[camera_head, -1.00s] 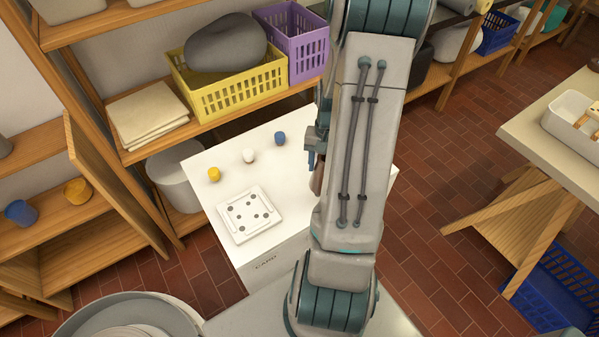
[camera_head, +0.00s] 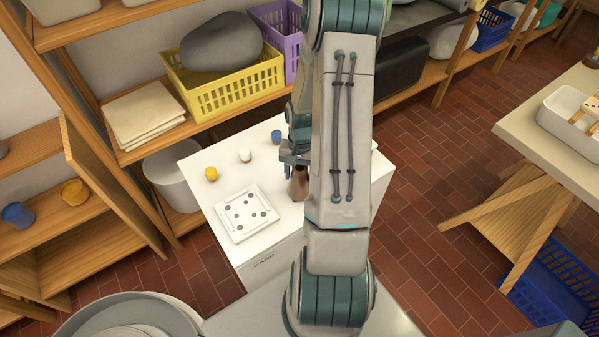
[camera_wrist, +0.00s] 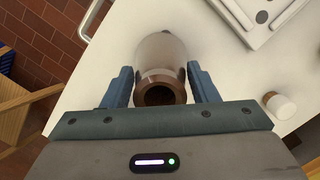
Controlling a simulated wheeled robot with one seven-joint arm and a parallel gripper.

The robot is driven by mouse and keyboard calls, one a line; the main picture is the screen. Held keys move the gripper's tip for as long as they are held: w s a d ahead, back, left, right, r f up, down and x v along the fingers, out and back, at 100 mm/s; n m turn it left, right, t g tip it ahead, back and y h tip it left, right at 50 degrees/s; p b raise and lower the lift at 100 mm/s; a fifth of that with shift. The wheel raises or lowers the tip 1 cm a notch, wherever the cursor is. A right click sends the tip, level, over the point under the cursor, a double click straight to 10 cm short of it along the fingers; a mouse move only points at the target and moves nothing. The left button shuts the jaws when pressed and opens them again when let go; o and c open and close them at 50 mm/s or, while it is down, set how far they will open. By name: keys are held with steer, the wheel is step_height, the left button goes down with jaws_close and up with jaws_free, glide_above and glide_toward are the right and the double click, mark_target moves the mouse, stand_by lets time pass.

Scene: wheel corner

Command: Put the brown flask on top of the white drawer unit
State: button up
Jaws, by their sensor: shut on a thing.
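The brown flask (camera_head: 298,184) is partly hidden behind my arm in the head view, over the white top of the drawer unit (camera_head: 282,222). In the wrist view the flask (camera_wrist: 160,88) shows its brown mouth and a pale body between the blue fingers. My gripper (camera_head: 292,160) is shut on it; the fingers also show in the wrist view (camera_wrist: 160,88). The unit's white top (camera_wrist: 105,60) lies beneath. I cannot tell whether the flask's base touches it.
On the unit stand a yellow cup (camera_head: 211,174), a white jar (camera_head: 245,156), a blue cup (camera_head: 277,137) and a white dotted tray (camera_head: 247,213). Shelves with a yellow basket (camera_head: 229,93) stand behind. A wooden trestle table (camera_head: 540,130) is at the right.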

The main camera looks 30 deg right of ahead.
mark_target(300, 169)
steer(key=shift+f, duration=0.2)
steer(key=o, duration=1.5)
steer(key=shift+r, duration=0.1)
step_height(300, 169, up, 12)
steer(key=w+d, duration=0.1)
steer(key=shift+s+a+r+n+t+h, duration=0.2)
steer(key=shift+s+a+r+n+t, duration=0.45)
steer(key=shift+s+a+r+n, duration=1.7)
steer(key=shift+s+a+r+n+t+h, duration=0.2)
steer(key=shift+s+a+r+n+t, duration=0.45)
steer(key=shift+s+a+r, duration=1.9)
steer(key=shift+s+a+r+n+t+h, duration=0.2)
steer(key=shift+s+a+r+n+t, duration=0.8)
steer(key=shift+a+r, duration=2.9)
